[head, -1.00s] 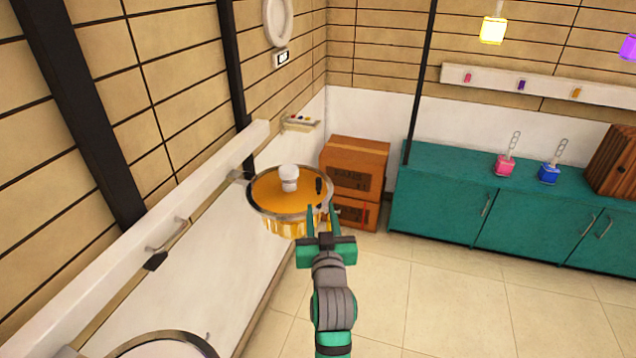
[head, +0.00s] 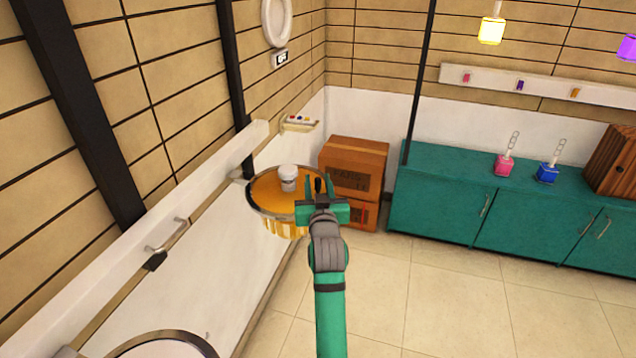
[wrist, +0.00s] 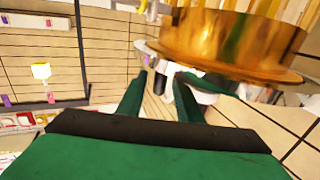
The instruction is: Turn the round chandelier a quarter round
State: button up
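The round chandelier (head: 268,188) has an orange-gold top, a silver rim and hanging gold pieces below. A white cylinder (head: 288,177) stands at its middle, and a small black peg (head: 318,186) stands near its right edge. My gripper (head: 318,184) is at that right edge, its two green fingers open with a gap between them. In the head view the peg shows between the fingers. The wrist view shows the chandelier's gold side (wrist: 225,40) close overhead and the dark peg (wrist: 159,82) between the spread fingers. I cannot tell whether a finger touches the peg.
A white counter (head: 190,275) runs along the left wall, with another round rim (head: 165,340) at its near end. Brown boxes (head: 355,160) stand behind the chandelier. Teal cabinets (head: 440,205) line the back right. The tiled floor (head: 450,310) is clear.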

jog(key=shift+w, duration=0.2)
jog(key=shift+c, duration=0.3)
grip_shut()
